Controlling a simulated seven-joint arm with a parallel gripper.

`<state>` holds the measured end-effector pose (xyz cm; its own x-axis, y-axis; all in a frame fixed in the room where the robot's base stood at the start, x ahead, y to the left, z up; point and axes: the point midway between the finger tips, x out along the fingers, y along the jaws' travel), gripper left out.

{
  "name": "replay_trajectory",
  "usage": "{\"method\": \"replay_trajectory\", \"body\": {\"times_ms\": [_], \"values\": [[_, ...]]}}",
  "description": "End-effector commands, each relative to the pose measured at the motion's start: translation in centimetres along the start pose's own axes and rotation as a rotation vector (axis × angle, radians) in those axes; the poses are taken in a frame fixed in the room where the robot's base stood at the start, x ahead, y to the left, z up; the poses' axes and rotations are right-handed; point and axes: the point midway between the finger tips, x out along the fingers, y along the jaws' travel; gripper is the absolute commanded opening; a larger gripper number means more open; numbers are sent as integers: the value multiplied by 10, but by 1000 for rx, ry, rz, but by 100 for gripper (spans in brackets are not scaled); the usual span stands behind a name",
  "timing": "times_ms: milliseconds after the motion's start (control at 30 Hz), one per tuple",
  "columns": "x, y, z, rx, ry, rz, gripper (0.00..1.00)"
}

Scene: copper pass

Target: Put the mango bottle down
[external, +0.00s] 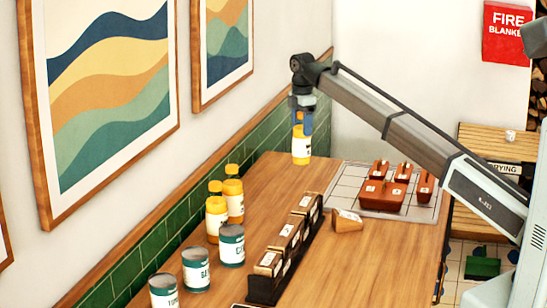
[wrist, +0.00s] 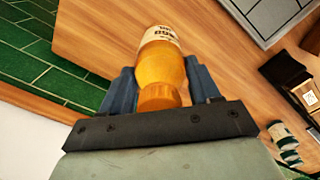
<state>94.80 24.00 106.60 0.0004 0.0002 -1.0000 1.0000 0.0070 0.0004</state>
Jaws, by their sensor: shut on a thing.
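The mango bottle, yellow with a white label, hangs upright from my gripper (external: 301,122) near the far end of the wooden table in the external view (external: 301,146). In the wrist view the same bottle (wrist: 162,68) sits between the two blue fingers of my gripper (wrist: 161,85), which are shut on its upper part. Its label is only partly readable. I cannot tell whether its base touches the wood or is a little above it.
Two similar yellow bottles (external: 216,218) (external: 234,197) stand along the green tiled wall, with several tins (external: 231,247) nearer. A dark rack of boxes (external: 287,248) and a tilted wooden block (external: 347,221) lie right of them. A tiled tray (external: 353,181) holds brown pieces. Wood around the bottle is clear.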

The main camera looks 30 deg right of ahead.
Motion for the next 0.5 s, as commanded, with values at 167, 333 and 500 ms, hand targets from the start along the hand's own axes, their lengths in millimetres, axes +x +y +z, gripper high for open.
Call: {"method": "replay_trajectory", "body": {"times_ms": [167, 333, 500], "values": [[-32, 1, -2, -2, 0, 2, 0], [-47, -6, -25, -28, 0, 0, 0], [-48, -26, -82, -92, 0, 0, 0]]}}
